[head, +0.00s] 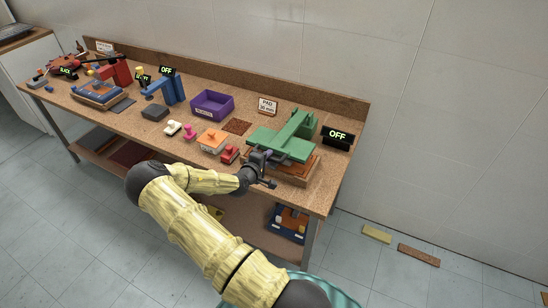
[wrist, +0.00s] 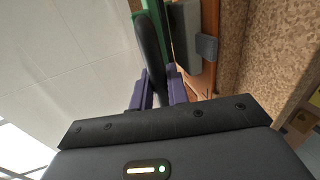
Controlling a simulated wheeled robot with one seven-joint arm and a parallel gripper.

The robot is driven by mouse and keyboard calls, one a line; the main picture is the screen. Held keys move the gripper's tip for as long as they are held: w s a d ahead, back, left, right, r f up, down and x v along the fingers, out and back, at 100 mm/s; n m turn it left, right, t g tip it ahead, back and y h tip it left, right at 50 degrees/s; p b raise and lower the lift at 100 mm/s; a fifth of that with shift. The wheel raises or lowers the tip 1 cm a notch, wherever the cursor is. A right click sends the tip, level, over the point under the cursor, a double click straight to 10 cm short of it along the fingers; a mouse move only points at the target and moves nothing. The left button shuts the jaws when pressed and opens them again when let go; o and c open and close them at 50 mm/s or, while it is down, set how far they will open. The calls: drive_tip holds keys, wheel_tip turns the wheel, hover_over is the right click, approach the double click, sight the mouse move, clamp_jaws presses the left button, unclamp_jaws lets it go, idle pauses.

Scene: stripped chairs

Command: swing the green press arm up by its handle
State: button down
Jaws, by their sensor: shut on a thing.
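The green press (head: 290,140) stands on the right end of the workbench, with its arm low, lying over the base. Its dark handle (wrist: 150,48) shows between my purple fingers in the wrist view. My gripper (head: 262,168) is at the front of the press and is shut on the handle; it also shows in the wrist view (wrist: 158,85). My gripper hides much of the handle in the head view. A black sign reading OFF (head: 338,135) stands right of the press.
Blue (head: 173,85) and red (head: 114,72) presses are farther left. A wall (head: 450,100) rises behind the bench.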

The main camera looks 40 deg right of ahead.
drive_tip(key=shift+w+d+r+y+p, duration=0.15)
drive_tip(key=shift+r+p, duration=0.4)
drive_tip(key=shift+r, duration=0.35)
drive_tip(key=shift+w+d+r+y+p, duration=0.15)
drive_tip(key=shift+r+p, duration=0.4)
drive_tip(key=shift+r, duration=0.35)
drive_tip(key=shift+s, duration=0.1)
drive_tip(key=shift+r+p, duration=0.3)
wheel_tip(320, 180, up, 6)
drive_tip(key=d+y+p, duration=0.1)
drive_tip(key=d+p, duration=0.1)
drive_tip(key=p, duration=0.3)
drive_tip(key=shift+w+r+g, duration=0.25)
drive_tip(key=shift+w+g, duration=0.15)
drive_tip(key=shift+d, duration=0.1)
drive_tip(key=w+d+r+y+p, duration=0.1)
drive_tip(key=d+r+p, duration=0.2)
drive_tip(key=r, duration=0.3)
drive_tip(key=shift+w+d+r+g+y+p, duration=0.2)
drive_tip(key=shift+w+d+g+y+p, duration=0.1)
drive_tip(key=shift+p, duration=0.5)
